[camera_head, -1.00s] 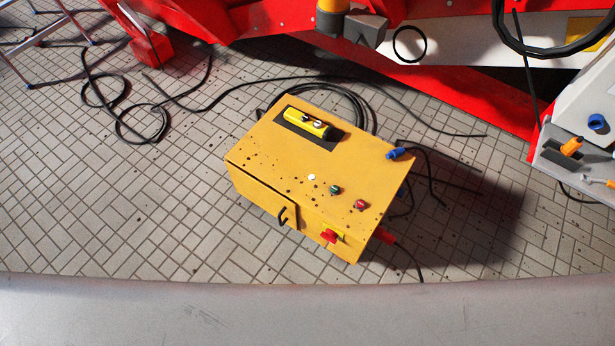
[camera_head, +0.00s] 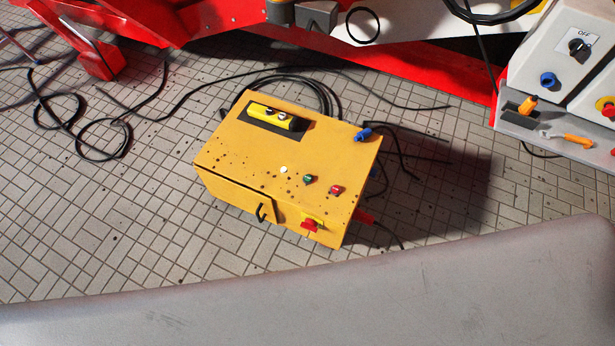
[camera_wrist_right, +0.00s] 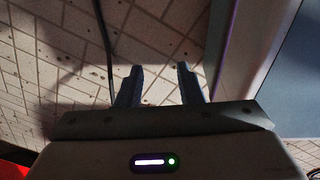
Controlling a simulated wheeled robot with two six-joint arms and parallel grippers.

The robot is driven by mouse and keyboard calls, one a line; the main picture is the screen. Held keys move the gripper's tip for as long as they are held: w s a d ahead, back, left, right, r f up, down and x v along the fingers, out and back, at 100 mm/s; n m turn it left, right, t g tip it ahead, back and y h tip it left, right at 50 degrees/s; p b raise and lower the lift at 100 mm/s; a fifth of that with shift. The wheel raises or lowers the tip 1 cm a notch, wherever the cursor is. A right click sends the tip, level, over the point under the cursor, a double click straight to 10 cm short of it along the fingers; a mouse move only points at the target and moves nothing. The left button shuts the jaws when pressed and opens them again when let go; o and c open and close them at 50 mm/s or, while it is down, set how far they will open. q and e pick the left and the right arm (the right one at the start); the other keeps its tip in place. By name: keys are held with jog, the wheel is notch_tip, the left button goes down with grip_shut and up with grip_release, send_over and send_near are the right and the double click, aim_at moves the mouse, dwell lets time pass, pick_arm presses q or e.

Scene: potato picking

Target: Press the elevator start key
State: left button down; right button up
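A yellow control box (camera_head: 240,165) stands on the tiled floor in the head view. On its top are a green button (camera_head: 308,179), a red button (camera_head: 336,190) and a small white spot (camera_head: 283,170). A yellow handheld control (camera_head: 272,116) lies on a dark patch at the back of the top. No label shows which one is the elevator start key. My right gripper (camera_wrist_right: 160,72) is in the right wrist view, with its two dark fingers apart and nothing between them. It is over tiled floor, and the box is not visible there. My left gripper is not in view.
A grey panel (camera_head: 545,75) with an OFF knob (camera_head: 578,47) and orange handles stands at the right. Red machinery (camera_head: 400,78) runs along the back. Black cables (camera_head: 110,150) loop on the floor behind and left of the box.

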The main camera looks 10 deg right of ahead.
jog(key=shift+a, duration=0.25)
